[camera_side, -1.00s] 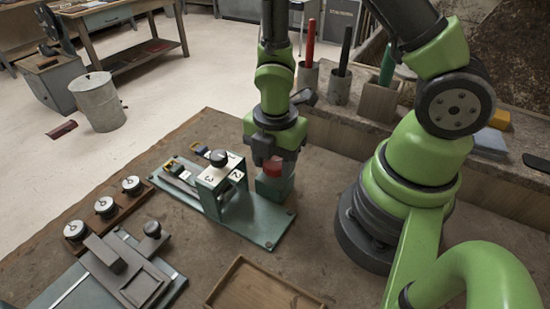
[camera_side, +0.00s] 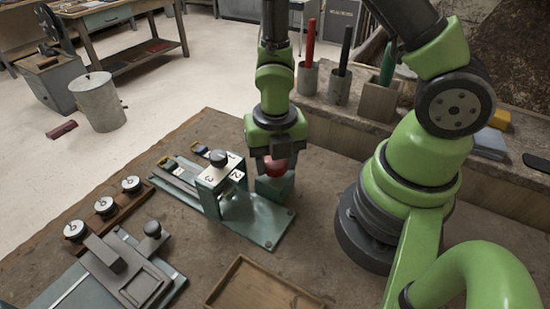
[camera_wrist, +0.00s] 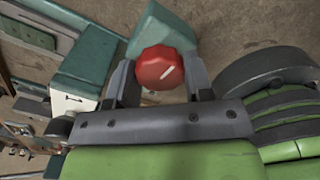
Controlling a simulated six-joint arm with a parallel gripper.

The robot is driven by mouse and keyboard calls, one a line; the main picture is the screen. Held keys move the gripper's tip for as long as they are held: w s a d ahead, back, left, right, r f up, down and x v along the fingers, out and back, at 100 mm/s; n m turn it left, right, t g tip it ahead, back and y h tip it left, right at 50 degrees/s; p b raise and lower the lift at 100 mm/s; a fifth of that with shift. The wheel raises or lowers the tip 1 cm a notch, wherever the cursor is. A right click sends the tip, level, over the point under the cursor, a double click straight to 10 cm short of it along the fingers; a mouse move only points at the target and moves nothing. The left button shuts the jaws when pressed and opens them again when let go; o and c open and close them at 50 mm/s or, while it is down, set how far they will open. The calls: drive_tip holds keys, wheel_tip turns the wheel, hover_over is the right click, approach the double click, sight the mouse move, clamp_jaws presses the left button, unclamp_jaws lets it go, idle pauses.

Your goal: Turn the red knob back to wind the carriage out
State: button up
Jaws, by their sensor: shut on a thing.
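The red knob (camera_side: 275,167) sits on top of the green block (camera_side: 275,189) at the right end of the green stitcher base (camera_side: 262,222). My gripper (camera_side: 275,160) points down over it and is shut on the knob. In the wrist view the red knob (camera_wrist: 160,67) shows a white mark and lies between the two fingers of my gripper (camera_wrist: 163,85). The carriage (camera_side: 221,177) is a green frame with a black top knob and white number plates, left of the red knob. The gripper hides part of the red knob.
Three round dials (camera_side: 103,206) on a wooden strip lie at the left. A grey fixture (camera_side: 125,270) and a shallow wooden tray (camera_side: 258,289) are in front. Tool cups (camera_side: 340,83) stand on a ledge behind. Bare bench lies between base and tray.

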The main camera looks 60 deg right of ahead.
drive_tip(key=shift+s, duration=0.1)
idle(0.4)
drive_tip(key=o, duration=0.9)
drive_tip(key=shift+r, duration=0.75)
wheel_tip(320, 180, up, 8)
drive_tip(key=shift+r, duration=0.2)
